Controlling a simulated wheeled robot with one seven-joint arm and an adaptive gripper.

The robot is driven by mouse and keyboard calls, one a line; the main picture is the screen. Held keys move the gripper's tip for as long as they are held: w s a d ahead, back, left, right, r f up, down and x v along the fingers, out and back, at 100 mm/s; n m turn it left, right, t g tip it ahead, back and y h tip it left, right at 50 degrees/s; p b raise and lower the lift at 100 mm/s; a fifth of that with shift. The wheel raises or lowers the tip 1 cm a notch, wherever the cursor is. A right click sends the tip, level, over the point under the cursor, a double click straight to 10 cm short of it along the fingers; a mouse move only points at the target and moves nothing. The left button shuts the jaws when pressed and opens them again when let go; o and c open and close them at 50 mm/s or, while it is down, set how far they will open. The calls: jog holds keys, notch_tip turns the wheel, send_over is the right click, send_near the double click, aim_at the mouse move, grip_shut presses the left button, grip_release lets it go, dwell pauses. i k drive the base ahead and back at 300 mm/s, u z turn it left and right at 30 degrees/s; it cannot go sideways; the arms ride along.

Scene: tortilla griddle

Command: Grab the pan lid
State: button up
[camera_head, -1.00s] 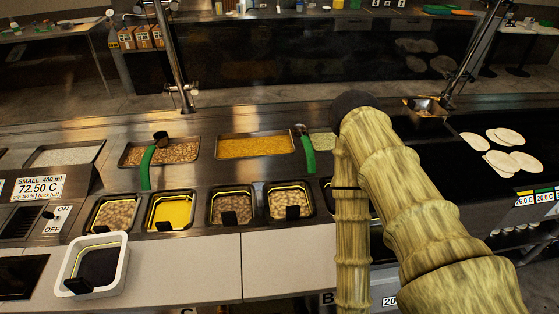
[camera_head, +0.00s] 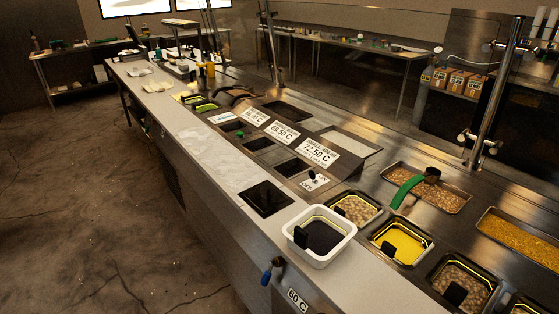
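I cannot clearly single out a pan lid in the head view. Several small square pans line the front of the counter at lower right: one with beans (camera_head: 358,207), one with a yellow filling (camera_head: 403,243) and another with beans (camera_head: 463,277). Dark upright tabs stand at their near sides. A white square tub (camera_head: 340,249) with a dark inside and a black tab sits on the counter edge beside them. My gripper and arm are out of the frame.
The long steel counter (camera_head: 199,164) runs to the upper left, with a dark square panel (camera_head: 265,198) and temperature signs (camera_head: 318,151). A green-handled ladle (camera_head: 406,190) rests by a larger food tray (camera_head: 446,194). A metal post (camera_head: 497,90) rises at right. Left floor (camera_head: 70,210) is open.

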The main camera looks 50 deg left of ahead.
aim_at(266, 199)
jog(key=u, duration=0.5)
jog(key=k, duration=1.2)
jog(key=u, duration=0.65)
jog(key=i, duration=1.3)
jog(key=u, duration=0.15)
